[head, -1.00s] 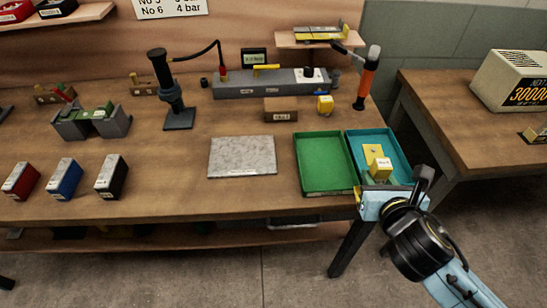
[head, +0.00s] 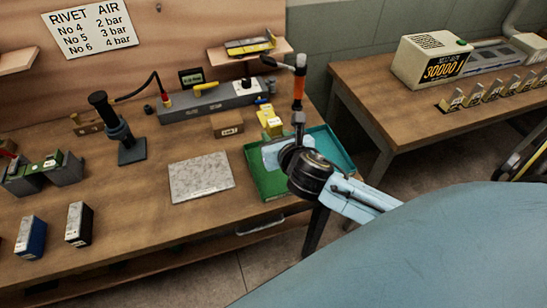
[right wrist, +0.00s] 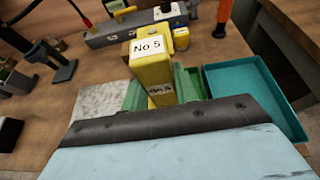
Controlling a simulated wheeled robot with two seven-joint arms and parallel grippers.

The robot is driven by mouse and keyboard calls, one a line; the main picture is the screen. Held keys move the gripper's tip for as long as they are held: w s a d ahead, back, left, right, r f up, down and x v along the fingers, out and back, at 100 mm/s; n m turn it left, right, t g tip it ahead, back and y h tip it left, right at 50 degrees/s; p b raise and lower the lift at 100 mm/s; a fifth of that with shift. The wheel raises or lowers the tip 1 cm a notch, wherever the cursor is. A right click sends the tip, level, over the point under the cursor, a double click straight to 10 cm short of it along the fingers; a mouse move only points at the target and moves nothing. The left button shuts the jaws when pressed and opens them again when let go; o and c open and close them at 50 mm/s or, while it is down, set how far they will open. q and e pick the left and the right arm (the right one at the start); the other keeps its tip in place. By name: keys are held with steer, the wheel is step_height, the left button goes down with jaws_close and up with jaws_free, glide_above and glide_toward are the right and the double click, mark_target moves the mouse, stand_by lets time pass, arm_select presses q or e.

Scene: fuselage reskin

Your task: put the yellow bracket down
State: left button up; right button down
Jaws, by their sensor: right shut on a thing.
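The yellow bracket (right wrist: 152,72) has a "No 5" label and stands out beyond my right gripper in the right wrist view. In the head view the bracket (head: 272,126) shows just past my right gripper (head: 271,142), which is shut on it. The gripper is over the green tray (head: 266,184); the green tray (right wrist: 135,94) shows behind the bracket in the right wrist view. I cannot tell how high the bracket is above the tray. The fingertips are hidden. The teal tray (right wrist: 255,92) looks empty. My left gripper is not in view.
A smaller yellow piece (right wrist: 181,38) stands behind the bracket, near a brown box (head: 227,123). A grey speckled plate (head: 201,176) lies left of the green tray.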

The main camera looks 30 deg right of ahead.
steer(key=shift+w+d+r, duration=0.1)
steer(key=shift+d+r, duration=0.15)
steer(key=shift+d, duration=0.05)
step_height(320, 180, down, 10)
steer(key=shift+d+f+b, duration=0.1)
steer(key=shift+b, duration=1.05)
steer(key=c, duration=1.1)
jaws_free()
steer(key=shift+f, duration=0.1)
steer(key=shift+r, duration=0.2)
steer(key=p+v, duration=0.1)
steer(key=v, duration=1.1)
